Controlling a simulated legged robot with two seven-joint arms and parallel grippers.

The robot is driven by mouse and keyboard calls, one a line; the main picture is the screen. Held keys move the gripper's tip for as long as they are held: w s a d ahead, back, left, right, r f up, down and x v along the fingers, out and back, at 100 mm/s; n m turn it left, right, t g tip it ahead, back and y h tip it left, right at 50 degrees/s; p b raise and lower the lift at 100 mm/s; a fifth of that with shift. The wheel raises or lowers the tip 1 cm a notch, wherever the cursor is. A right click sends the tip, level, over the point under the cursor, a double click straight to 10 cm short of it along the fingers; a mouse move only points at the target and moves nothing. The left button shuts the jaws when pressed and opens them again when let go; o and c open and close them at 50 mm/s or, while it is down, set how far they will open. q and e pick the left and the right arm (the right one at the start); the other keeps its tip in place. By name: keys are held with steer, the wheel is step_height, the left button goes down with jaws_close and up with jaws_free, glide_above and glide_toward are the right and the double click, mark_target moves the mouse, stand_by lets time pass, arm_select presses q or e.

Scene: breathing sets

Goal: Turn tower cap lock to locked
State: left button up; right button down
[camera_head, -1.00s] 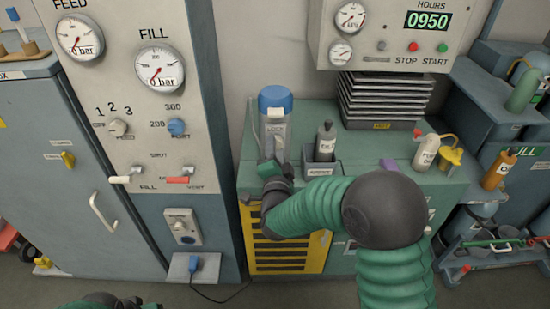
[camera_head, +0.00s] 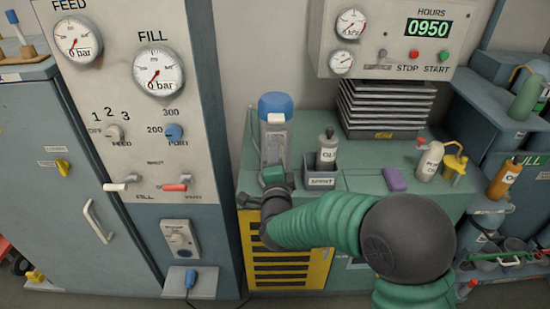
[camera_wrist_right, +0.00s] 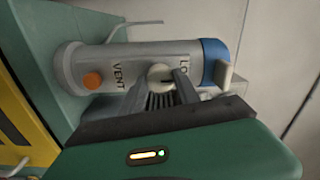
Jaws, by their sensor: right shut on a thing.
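The tower (camera_head: 273,150) is a grey upright cylinder with a blue cap (camera_head: 276,104) and a white tab just under the cap, standing on the green bench. It lies sideways in the right wrist view, with the blue cap (camera_wrist_right: 214,62) and white tab (camera_wrist_right: 225,74) at its right end. VENT and partly hidden "LO" lettering show on the body, plus an orange button (camera_wrist_right: 92,80). My right gripper (camera_head: 272,176) is at the tower's lower front. In the wrist view its fingers (camera_wrist_right: 161,84) are closed on a small pale round knob (camera_wrist_right: 160,73). My left gripper is out of view.
A dark bottle (camera_head: 327,147) stands in a grey holder just right of the tower. A purple block (camera_head: 395,180), a white bottle (camera_head: 430,161) and a yellow pump bottle (camera_head: 454,163) are farther right. The gauge panel (camera_head: 150,110) stands to the left.

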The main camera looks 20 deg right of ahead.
steer(key=shift+s+f, duration=0.1)
steer(key=shift+f, duration=0.3)
steer(key=c, duration=1.2)
jaws_free()
steer(key=shift+o, duration=1.4)
steer(key=shift+d+r, duration=0.1)
steer(key=shift+r, duration=0.1)
steer(key=shift+s, duration=0.1)
